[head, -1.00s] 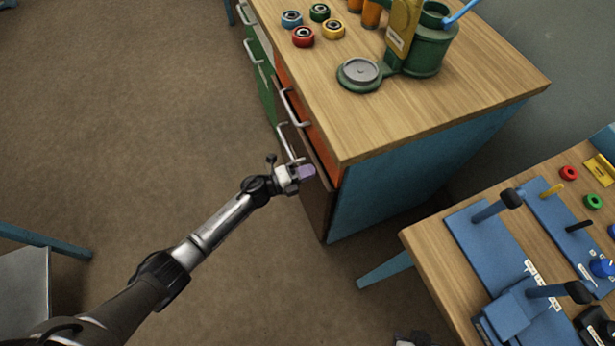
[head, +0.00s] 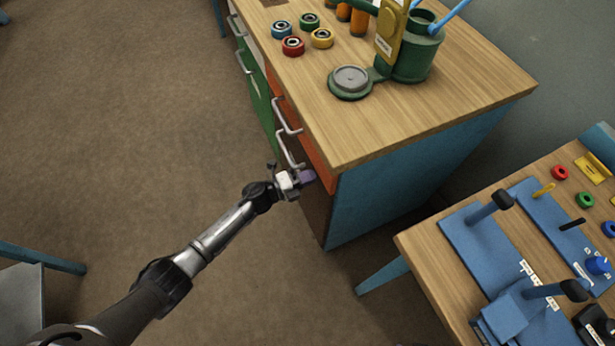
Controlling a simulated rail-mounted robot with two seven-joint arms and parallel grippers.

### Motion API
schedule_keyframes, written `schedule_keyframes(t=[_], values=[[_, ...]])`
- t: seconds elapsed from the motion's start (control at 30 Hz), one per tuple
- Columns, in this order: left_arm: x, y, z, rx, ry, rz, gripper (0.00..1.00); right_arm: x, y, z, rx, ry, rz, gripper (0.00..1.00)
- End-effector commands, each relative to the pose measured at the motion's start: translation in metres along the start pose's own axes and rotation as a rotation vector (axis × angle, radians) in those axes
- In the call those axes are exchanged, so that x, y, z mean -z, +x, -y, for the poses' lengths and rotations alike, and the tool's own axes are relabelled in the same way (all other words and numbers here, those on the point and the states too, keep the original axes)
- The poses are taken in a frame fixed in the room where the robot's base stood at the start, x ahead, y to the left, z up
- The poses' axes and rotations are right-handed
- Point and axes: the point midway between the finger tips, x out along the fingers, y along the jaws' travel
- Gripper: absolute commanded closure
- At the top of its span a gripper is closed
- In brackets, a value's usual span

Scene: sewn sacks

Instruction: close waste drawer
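The wooden-topped cabinet has an orange drawer (head: 318,158) with a brown drawer front (head: 317,212) below it. Which drawer is the waste drawer carries no readable label here. The brown front looks flush or nearly flush with the cabinet. A metal handle (head: 284,150) shows just above my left gripper. My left gripper (head: 307,177), with purplish fingertips, is at the brown front near its upper edge, touching or very close. The fingers are too small to tell open from shut. The gripper hides part of the front. My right gripper is out of view.
Green drawers (head: 258,95) stand further left on the cabinet. On its top are several coloured rings (head: 292,46) and a green pot (head: 417,55). A second table (head: 425,262) with blue fixtures stands at the right. The floor left of the cabinet is clear.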

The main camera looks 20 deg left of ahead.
Motion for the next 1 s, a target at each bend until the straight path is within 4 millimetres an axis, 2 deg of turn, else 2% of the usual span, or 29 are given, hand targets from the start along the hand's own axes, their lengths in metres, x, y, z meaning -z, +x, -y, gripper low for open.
schedule_keyframes(t=[0.17, 0.63, 0.8, 1.0], values=[[0.003, -0.019, 0.001, -0.003, -0.001, -0.007, 1.00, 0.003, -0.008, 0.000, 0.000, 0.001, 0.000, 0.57], [0.003, -0.107, 0.000, -0.005, -0.001, -0.014, 1.00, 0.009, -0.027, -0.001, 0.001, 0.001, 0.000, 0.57], [0.003, -0.126, -0.001, -0.003, -0.002, -0.014, 1.00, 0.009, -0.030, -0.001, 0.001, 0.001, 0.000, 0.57], [0.003, -0.136, -0.001, -0.003, 0.000, -0.014, 1.00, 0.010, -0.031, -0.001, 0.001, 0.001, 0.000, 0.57]])
